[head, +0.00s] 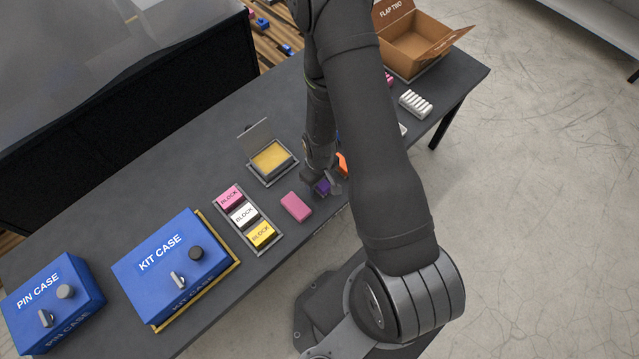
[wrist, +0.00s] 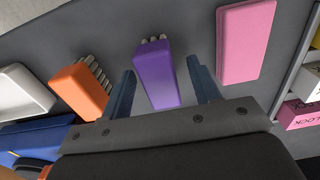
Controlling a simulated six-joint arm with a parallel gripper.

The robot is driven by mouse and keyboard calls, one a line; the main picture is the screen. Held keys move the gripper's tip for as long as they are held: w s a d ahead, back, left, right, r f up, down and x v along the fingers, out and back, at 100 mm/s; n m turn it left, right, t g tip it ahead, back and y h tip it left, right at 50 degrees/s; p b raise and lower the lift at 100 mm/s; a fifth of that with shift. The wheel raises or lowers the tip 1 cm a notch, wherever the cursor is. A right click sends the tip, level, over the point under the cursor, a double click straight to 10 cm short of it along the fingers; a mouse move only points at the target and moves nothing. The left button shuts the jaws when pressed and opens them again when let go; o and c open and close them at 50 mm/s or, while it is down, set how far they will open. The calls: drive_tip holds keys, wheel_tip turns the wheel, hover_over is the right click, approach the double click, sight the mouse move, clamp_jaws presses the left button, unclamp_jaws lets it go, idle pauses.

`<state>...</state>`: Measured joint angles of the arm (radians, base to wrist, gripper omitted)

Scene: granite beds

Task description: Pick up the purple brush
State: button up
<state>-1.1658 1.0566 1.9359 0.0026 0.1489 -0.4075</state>
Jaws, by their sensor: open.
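The purple brush (wrist: 157,77) lies on the dark table between the two blue fingers of my gripper (wrist: 163,88) in the wrist view. Its pale bristles point away from the gripper's palm. The fingers are open, with a gap on each side of the brush.
An orange brush (wrist: 80,90) lies left of the gripper and a pink block (wrist: 245,42) right of it. A block tray (head: 262,245), an open-lidded box (head: 251,172), a kit case (head: 172,262), a pin case (head: 52,300) and a cardboard box (head: 447,44) stand on the table.

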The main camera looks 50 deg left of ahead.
drive_tip(key=shift+c, duration=0.5)
drive_tip(key=c, duration=1)
drive_tip(key=shift+r, duration=0.9)
wheel_tip(320, 180, up, 2)
drive_tip(key=shift+r, duration=0.1)
drive_tip(key=w+d+r, duration=0.2)
drive_tip(key=d, duration=0.1)
drive_tip(key=w+d+r, duration=0.2)
drive_tip(key=d, duration=0.1)
drive_tip(key=w+d+r, duration=0.2)
drive_tip(key=d+r, duration=0.1)
drive_tip(key=shift+w+d, duration=0.2)
drive_tip(key=shift+d, duration=0.2)
